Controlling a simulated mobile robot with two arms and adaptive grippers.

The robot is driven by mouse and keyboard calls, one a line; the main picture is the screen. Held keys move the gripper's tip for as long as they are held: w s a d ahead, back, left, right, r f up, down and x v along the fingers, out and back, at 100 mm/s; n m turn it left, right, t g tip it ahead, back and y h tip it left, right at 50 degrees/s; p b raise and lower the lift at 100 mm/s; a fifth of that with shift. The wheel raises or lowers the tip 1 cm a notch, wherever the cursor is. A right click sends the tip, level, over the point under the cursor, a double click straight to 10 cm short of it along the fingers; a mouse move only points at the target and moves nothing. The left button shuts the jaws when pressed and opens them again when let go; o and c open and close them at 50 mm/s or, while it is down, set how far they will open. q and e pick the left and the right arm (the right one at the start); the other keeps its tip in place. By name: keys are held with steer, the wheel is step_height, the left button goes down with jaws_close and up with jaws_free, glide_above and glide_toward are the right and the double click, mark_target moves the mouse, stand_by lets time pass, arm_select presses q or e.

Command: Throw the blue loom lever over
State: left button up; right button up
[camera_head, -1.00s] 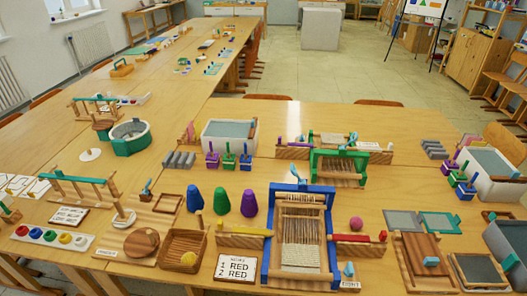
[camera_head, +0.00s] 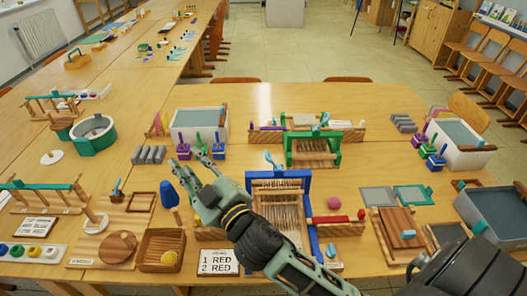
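The blue loom (camera_head: 307,202) stands on the near table, its middle and lower left partly hidden by my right arm. Its small blue lever (camera_head: 271,159) stands up from the top bar. My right gripper (camera_head: 192,160) reaches in from the lower right across the loom, its fingers spread and empty. It is left of the lever and apart from it, over the table near the blue cone. My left gripper is not in view.
A green loom (camera_head: 291,146) stands just behind the blue one. A pink ball (camera_head: 334,202) lies right of the loom.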

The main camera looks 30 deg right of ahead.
steer(key=a+r+n+y, duration=0.9)
steer(key=a+n+y, duration=0.1)
steer(key=s+a+n+g+y, duration=0.2)
steer(key=a+n+g+y, duration=0.3)
steer(key=n, duration=0.2)
steer(key=n+g+h, duration=0.5)
steer(key=g+h, duration=0.7)
steer(key=h, duration=1.1)
glide_toward(265, 153)
steer(key=d+f, duration=0.1)
steer(key=p+x, duration=0.2)
steer(key=x, duration=0.5)
steer(key=shift+f, duration=0.15)
steer(key=shift+w+f, duration=0.1)
steer(key=shift+f, duration=0.2)
